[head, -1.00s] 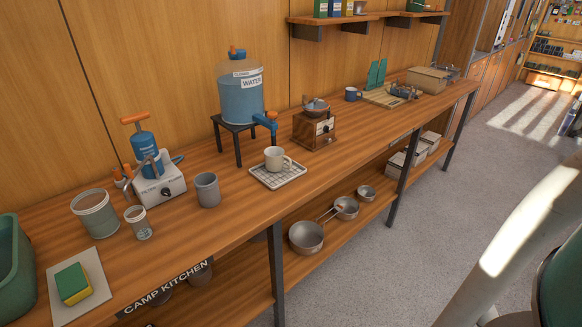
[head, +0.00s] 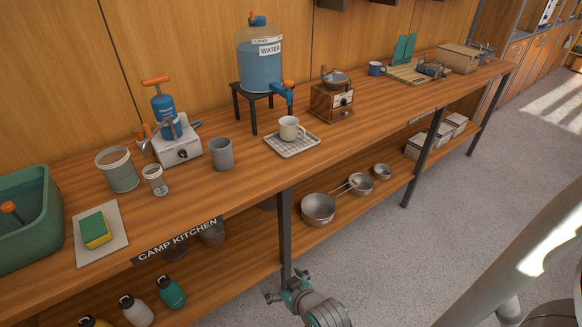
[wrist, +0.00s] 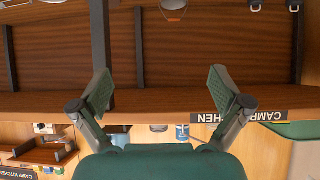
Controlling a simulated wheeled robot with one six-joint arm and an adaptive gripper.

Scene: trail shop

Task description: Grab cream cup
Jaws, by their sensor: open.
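The cream cup (head: 290,128) stands upright on a small drip tray with a grid (head: 293,148), in front of the water dispenser's tap in the head view. My gripper (head: 286,286) shows at the bottom of the head view, below the counter's front edge and in front of the lower shelf, well apart from the cup. In the wrist view my gripper (wrist: 160,92) has its two green-padded fingers spread wide with nothing between them. I cannot make out the cream cup in the wrist view.
The water dispenser (head: 260,62) stands on a black stand behind the cup. A grey cup (head: 222,154) is to the left and a wooden grinder (head: 332,103) to the right. Pans (head: 319,209) sit on the lower shelf. A counter leg (head: 285,235) stands near my gripper.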

